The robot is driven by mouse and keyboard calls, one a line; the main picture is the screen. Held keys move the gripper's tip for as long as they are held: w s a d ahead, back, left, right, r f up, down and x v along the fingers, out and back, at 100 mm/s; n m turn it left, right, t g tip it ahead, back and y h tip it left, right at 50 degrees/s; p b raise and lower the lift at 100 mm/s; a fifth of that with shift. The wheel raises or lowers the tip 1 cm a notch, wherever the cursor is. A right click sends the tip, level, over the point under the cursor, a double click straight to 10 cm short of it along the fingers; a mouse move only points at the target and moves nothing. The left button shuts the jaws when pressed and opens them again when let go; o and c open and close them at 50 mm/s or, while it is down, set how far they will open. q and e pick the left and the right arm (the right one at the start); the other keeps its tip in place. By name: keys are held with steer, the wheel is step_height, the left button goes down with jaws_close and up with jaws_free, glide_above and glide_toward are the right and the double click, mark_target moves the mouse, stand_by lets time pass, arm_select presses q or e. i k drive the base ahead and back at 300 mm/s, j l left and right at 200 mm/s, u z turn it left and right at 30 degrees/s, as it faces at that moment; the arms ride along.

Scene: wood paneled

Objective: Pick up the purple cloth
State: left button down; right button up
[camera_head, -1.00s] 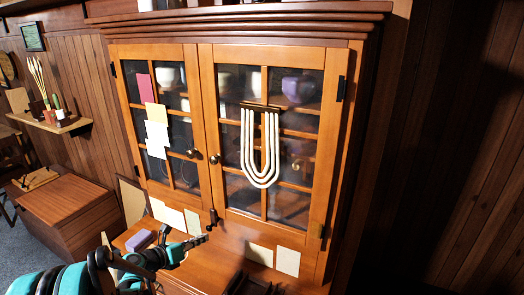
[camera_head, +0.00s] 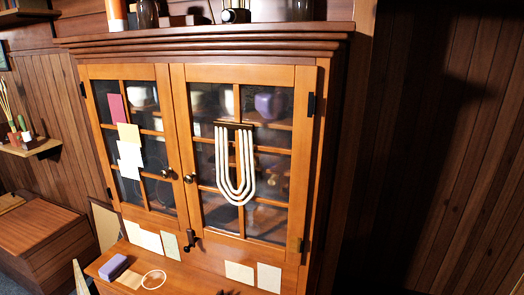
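A small purple block-shaped item (camera_head: 113,266), which may be the folded purple cloth, lies on the left part of the cabinet's wooden ledge (camera_head: 205,270). Its material is too small to tell. A different purple thing, a rounded pot (camera_head: 268,105), stands behind the glass of the right cabinet door. Neither of my grippers shows in the head view, so their state and their distance from the purple item cannot be seen.
A pale ring (camera_head: 153,279) lies just right of the purple item. The tall wooden cabinet (camera_head: 183,130) has two shut glass doors; a looped white cord hanging (camera_head: 236,185) is on the right one. Paper sheets (camera_head: 254,275) lean at the ledge's back. A wooden chest (camera_head: 30,230) stands left.

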mark_target(109, 272)
steer(key=u, duration=1.3)
steer(key=z, duration=0.35)
steer(key=i+j+z, duration=0.15)
steer(key=z, duration=0.25)
steer(key=i+j+z, duration=0.15)
steer(key=j+z, duration=0.25)
steer(key=i+j+z, duration=0.1)
steer(key=z, duration=0.3)
steer(key=i+j+z, duration=0.1)
steer(key=j, duration=0.75)
steer(key=i+j+z, duration=0.15)
steer(key=j, duration=0.7)
steer(key=j+z, duration=0.1)
steer(key=j, duration=0.75)
